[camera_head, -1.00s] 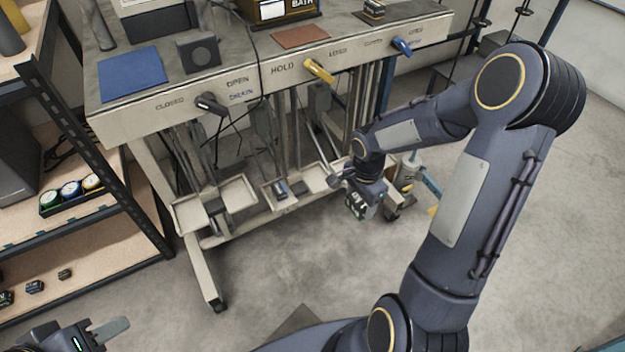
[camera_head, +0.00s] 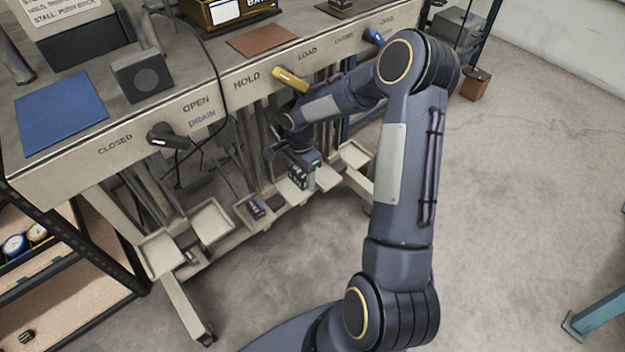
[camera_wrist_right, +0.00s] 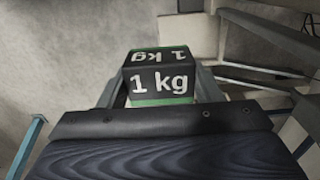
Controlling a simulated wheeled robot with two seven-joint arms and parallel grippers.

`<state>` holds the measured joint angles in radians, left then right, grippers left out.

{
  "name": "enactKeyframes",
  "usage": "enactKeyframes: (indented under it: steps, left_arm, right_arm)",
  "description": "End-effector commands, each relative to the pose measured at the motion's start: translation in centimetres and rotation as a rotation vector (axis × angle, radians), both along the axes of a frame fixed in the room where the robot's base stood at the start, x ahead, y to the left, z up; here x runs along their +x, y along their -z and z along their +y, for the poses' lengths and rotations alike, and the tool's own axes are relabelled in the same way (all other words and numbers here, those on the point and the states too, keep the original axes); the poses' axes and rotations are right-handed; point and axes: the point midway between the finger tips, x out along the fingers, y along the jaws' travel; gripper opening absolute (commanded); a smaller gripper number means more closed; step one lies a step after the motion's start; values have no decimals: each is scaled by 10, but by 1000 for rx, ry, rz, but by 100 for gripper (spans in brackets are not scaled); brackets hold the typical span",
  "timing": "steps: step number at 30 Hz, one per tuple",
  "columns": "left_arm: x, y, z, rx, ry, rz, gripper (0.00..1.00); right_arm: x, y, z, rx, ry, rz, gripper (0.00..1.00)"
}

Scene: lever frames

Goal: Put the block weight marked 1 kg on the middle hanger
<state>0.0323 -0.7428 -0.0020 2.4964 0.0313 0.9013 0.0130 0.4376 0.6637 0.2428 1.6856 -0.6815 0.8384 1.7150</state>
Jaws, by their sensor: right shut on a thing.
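My right gripper (camera_head: 304,168) is shut on the block weight marked 1 kg (camera_wrist_right: 161,83), a black block with green edges and white lettering. In the head view the block (camera_head: 297,181) hangs from the gripper among the pale hanger trays, under the yellow lever. A middle tray (camera_head: 246,217) with a small dark block (camera_head: 256,210) on it is left of the held weight. Another pale tray (camera_head: 328,179) is just right of it. I cannot tell whether the weight touches a tray. My left gripper is out of view.
The bench carries a black lever (camera_head: 166,136), a yellow lever (camera_head: 290,80) and a blue lever (camera_head: 374,37). Left trays (camera_head: 210,221) and a right tray (camera_head: 355,154) hang nearby. Thin rods rise behind the trays.

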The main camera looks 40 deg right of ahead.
Motion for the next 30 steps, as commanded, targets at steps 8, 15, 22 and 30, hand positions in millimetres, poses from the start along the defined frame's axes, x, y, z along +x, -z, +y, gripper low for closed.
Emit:
enactKeyframes:
  steps: [8,15,22,30]
  left_arm:
    - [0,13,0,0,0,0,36]
    - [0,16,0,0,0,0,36]
    - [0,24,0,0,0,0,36]
    - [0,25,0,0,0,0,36]
  right_arm:
    - [35,42,2,0,0,-3,1]
    - [45,51,2,-1,0,-3,1]
    - [51,77,2,0,0,0,1]
    - [51,88,3,-1,0,-5,1]
